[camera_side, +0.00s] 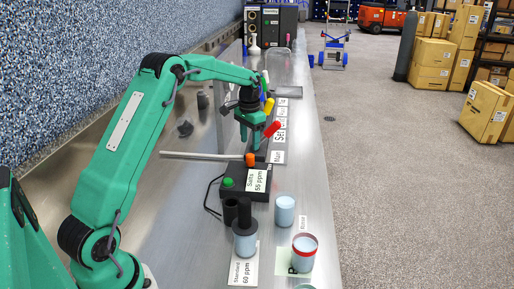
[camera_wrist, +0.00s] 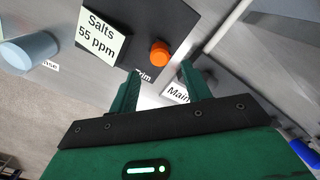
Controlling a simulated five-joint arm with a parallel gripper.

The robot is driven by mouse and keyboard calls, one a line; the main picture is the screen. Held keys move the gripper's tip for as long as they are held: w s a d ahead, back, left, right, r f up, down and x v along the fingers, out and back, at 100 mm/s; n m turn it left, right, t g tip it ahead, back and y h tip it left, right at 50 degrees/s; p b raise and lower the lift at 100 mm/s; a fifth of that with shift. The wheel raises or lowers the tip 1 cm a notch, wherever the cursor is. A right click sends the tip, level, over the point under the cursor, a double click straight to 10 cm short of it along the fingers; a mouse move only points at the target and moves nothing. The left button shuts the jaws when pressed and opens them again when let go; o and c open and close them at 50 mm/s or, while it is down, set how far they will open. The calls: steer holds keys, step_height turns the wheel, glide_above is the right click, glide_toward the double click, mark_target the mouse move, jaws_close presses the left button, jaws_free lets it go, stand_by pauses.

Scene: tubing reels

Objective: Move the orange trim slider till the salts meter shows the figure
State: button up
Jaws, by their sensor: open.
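The orange trim slider (camera_side: 250,160) is a small knob on the black meter box (camera_side: 233,194); it also shows in the wrist view (camera_wrist: 160,52) beside the word "Trim". The salts meter (camera_side: 257,180) reads 55 ppm, and the same figure shows in the wrist view (camera_wrist: 103,33). A card (camera_side: 242,272) reads "Standard 60 ppm" and lies under a pale blue cup (camera_side: 245,243) with a dark probe in it. My gripper (camera_side: 250,147) is open just above and behind the slider. In the wrist view its fingers (camera_wrist: 159,76) are apart and empty, with the slider just beyond their tips.
Red (camera_side: 272,129) and yellow (camera_side: 269,105) levers stand close to my gripper. A pale blue cup (camera_side: 284,210) and a red-banded cup (camera_side: 303,252) stand nearer. A grey rod (camera_side: 200,156) lies left of the box.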

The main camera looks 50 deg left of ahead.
mark_target(250, 155)
steer(key=shift+f, duration=3.55)
jaws_close()
